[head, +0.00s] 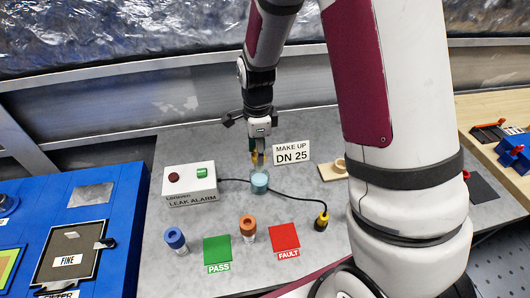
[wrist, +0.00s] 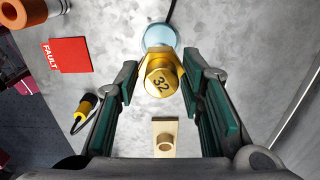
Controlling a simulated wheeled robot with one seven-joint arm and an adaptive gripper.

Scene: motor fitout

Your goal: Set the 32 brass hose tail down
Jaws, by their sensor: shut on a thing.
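The 32 brass hose tail (wrist: 161,82) is between the fingers of my gripper (wrist: 163,92) in the wrist view, with its face marked 32 toward the camera. In the head view my gripper (head: 258,155) points down over the grey table, and a small part of the brass tail (head: 253,156) shows at its fingertips. My gripper is shut on the tail. A pale blue round cup (head: 260,182) stands just below the gripper in the head view. The cup (wrist: 160,35) lies beyond the tail in the wrist view. Whether tail and cup touch, I cannot tell.
A "MAKE UP DN 25" sign (head: 291,152) stands close right of the gripper. A wooden block with a ring (head: 333,169) lies further right. The leak alarm box (head: 190,184), its cable, green PASS (head: 217,249) and red FAULT (head: 284,237) squares, and blue (head: 175,240) and orange (head: 248,227) cylinders surround it.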

